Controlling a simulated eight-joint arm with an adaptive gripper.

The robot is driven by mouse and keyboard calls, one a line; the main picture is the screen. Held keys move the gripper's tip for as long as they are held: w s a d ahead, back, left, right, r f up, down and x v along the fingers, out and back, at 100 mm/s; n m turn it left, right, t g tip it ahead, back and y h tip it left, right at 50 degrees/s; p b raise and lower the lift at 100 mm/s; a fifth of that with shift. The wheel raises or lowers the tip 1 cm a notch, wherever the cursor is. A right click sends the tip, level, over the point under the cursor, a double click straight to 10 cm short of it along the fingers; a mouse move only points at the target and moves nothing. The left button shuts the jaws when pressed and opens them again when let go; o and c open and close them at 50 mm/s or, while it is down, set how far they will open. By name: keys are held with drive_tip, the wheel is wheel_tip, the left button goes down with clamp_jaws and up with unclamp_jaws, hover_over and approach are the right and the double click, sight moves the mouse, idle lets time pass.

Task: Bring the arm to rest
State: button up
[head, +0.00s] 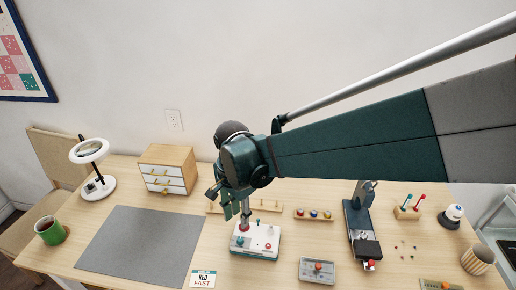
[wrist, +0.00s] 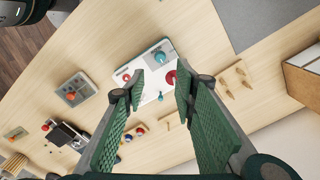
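My gripper (head: 234,208) hangs over the table in the head view, at the end of my dark green arm. In the wrist view its two green fingers (wrist: 159,88) are spread apart, with nothing held between them. A white device with teal edges (head: 262,250) lies below the gripper in the head view. It also shows beyond the fingertips in the wrist view (wrist: 152,93), with a teal knob and red parts on top. A metal rod stands between gripper and device in the head view; I cannot tell whether the gripper touches it.
A grey mat (head: 140,246), a drawer box (head: 167,170), a magnifier lamp (head: 93,186) and a green mug (head: 50,231) are on the left. A spool rack (head: 314,215), a grey tray (head: 317,270) and a dark machine (head: 358,222) stand right of the device.

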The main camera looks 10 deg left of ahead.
drive_tip(key=shift+d, duration=0.1)
drive_tip(key=d+r+n+t, duration=0.1)
drive_tip(key=d+r, duration=0.2)
drive_tip(key=d, duration=0.3)
drive_tip(key=s+d+r+n+t+y, duration=0.1)
drive_tip(key=d+r, duration=0.2)
drive_tip(key=d, duration=0.3)
drive_tip(key=d+r+n+t, duration=0.1)
drive_tip(key=d+r, duration=0.1)
drive_tip(key=d, duration=0.4)
drive_tip(key=s+d+r+n+t, duration=0.1)
drive_tip(key=s+d, duration=0.3)
drive_tip(key=d, duration=0.4)
drive_tip(key=s+d+r+n+t+h, duration=0.1)
drive_tip(key=s+d+r+n+t, duration=0.1)
drive_tip(key=d, duration=0.7)
drive_tip(key=shift+s+n+t, duration=0.6)
drive_tip(key=shift+s+n, duration=0.1)
drive_tip(key=shift+s, duration=0.35)
